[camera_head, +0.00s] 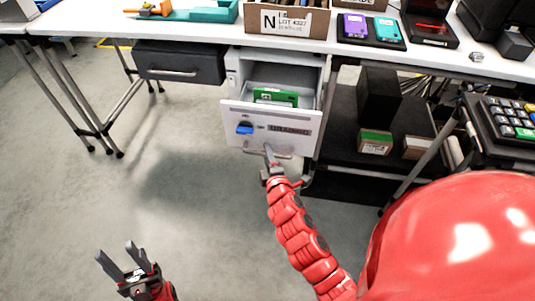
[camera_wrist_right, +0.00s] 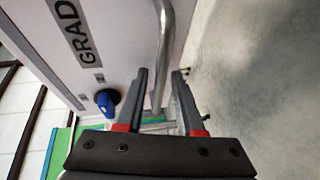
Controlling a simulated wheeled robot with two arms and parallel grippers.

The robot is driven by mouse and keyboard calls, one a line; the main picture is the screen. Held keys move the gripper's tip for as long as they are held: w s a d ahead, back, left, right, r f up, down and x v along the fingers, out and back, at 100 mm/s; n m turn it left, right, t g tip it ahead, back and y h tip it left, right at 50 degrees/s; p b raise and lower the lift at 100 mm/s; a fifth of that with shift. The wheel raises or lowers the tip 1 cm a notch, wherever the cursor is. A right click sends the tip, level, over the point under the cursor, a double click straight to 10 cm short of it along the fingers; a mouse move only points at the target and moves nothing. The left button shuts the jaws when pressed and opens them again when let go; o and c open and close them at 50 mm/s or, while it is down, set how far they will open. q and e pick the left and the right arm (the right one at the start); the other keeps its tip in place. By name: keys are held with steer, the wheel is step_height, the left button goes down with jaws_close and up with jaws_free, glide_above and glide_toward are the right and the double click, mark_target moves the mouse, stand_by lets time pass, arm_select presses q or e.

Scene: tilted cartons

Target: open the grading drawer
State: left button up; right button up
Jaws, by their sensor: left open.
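The white grading drawer (camera_head: 235,113) stands pulled out of its cabinet under the bench, its inside visible from above. Its front has a dark label, a blue knob (camera_head: 245,128) and a metal bar handle (camera_head: 285,155). In the right wrist view the handle (camera_wrist_right: 165,45) runs between the fingers of my right gripper (camera_wrist_right: 161,82), which are apart, with gaps on both sides of the bar. In the head view my right gripper (camera_head: 268,152) is at the drawer handle. My left gripper (camera_head: 117,252) is open and empty above the floor at lower left.
A green package (camera_head: 275,97) lies in the drawer. A dark closed drawer (camera_head: 180,65) is to its left. A shelf with small boxes (camera_head: 375,142) is to its right. Bare floor lies before the drawer; a keypad device (camera_head: 508,118) is at right.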

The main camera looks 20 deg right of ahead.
steer(key=shift+o, duration=0.2)
steer(key=p+v, duration=0.2)
steer(key=v, duration=1.5)
steer(key=shift+s+p, duration=0.2)
steer(key=shift+p, duration=0.15)
steer(key=shift+a+r, duration=0.1)
steer(key=shift+a, duration=0.05)
